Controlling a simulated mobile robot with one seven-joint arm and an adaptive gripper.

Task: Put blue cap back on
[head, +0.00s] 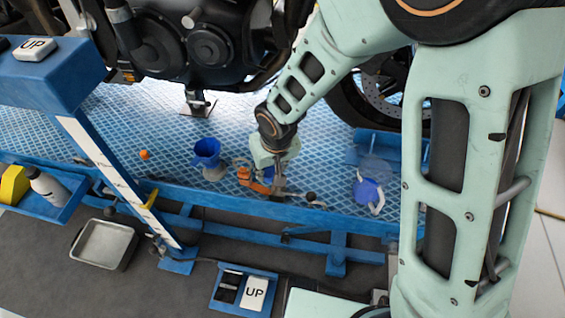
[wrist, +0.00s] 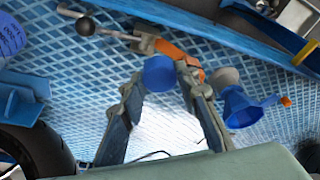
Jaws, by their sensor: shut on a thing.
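My gripper (head: 277,180) is low over the blue patterned platform. In the wrist view its two fingers (wrist: 159,80) are shut on the round blue cap (wrist: 158,71), held at the fingertips. I cannot make the cap out in the head view. A blue and white container (head: 369,193) is on the platform to the right of my gripper, apart from it. A blue rounded part with pale markings (wrist: 9,36) shows at the wrist view's left edge. I cannot see the container's opening clearly.
A blue funnel (head: 207,153) stands left of my gripper; it also shows in the wrist view (wrist: 240,107). An orange part (head: 252,182) with a ball-ended lever (wrist: 86,25) is close by my gripper. The motorcycle (head: 208,47) stands behind. A small orange object (head: 145,155) is further left.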

